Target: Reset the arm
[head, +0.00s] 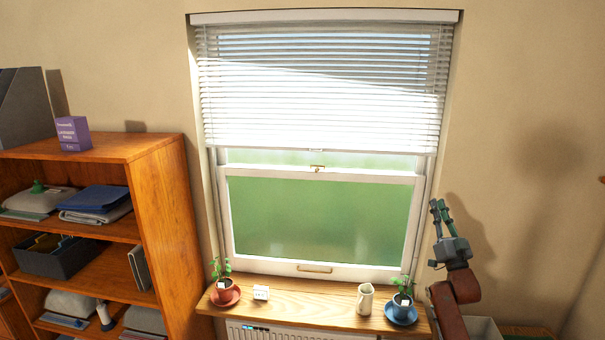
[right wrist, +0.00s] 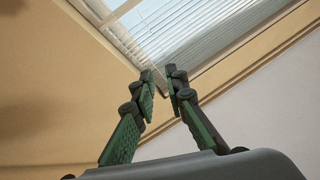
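My right gripper (head: 439,206) is raised, fingers up, in front of the wall just right of the window. It is above the right end of the sill. In the right wrist view its two green-padded fingers (right wrist: 161,84) point up, with a narrow gap between the tips and nothing held. Behind them are the window blind and wall. My left gripper is not in view.
A wooden shelf (head: 168,215) stands left. The blind (head: 320,90) is partly lowered.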

